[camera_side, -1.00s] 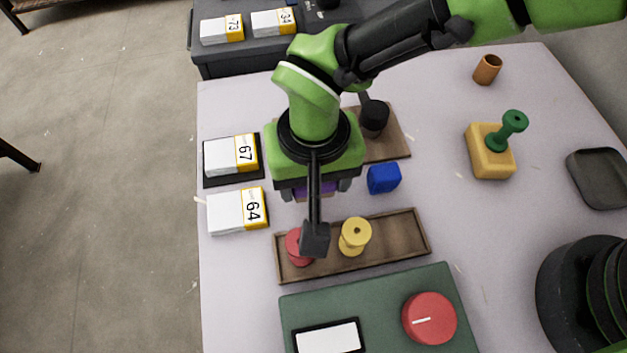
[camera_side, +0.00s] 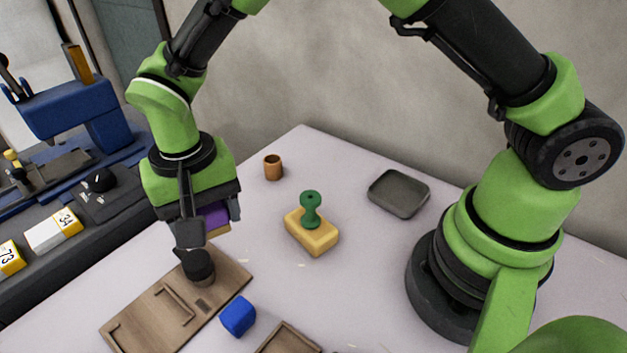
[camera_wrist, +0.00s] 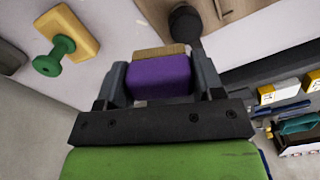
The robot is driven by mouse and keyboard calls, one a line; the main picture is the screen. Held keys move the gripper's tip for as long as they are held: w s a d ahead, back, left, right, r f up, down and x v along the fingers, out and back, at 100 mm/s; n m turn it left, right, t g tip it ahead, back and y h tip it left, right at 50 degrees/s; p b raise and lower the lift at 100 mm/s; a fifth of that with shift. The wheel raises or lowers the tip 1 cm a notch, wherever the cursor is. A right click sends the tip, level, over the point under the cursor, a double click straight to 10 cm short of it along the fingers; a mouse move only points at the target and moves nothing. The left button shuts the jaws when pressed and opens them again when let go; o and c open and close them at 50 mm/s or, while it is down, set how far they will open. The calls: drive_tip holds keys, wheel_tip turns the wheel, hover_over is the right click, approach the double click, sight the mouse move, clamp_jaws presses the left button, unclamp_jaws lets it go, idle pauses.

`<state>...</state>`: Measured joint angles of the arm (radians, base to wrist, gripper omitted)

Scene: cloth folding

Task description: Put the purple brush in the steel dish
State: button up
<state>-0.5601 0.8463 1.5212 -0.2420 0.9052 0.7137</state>
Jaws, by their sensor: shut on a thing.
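My gripper (camera_side: 212,224) is shut on the purple brush (camera_side: 214,217) and holds it up above the table, near the far end of a wooden board. In the wrist view the purple brush (camera_wrist: 160,78) sits between both fingers of my gripper (camera_wrist: 161,72), with its tan bristle side facing away from the palm. The steel dish (camera_side: 398,192), a shallow dark grey square dish with rounded corners, lies on the table to the right of my gripper and looks empty. It is not in the wrist view.
A yellow block with a green knob handle (camera_side: 312,228) stands between my gripper and the dish. A brown cup (camera_side: 273,168) stands behind it. The wooden board (camera_side: 150,315) carries a black knob (camera_side: 198,265). A blue block (camera_side: 238,316) lies beside it.

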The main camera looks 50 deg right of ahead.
drive_tip(key=w+d+m, duration=0.1)
drive_tip(key=d+m, duration=0.2)
drive_tip(key=d, duration=0.8)
drive_tip(key=m, duration=1.1)
hover_over(398, 195)
wheel_tip(398, 195, down, 5)
drive_tip(key=shift+f, duration=2.2)
drive_tip(key=shift+f, duration=0.1)
drive_tip(key=o, duration=0.7)
drive_tip(key=shift+c, duration=0.2)
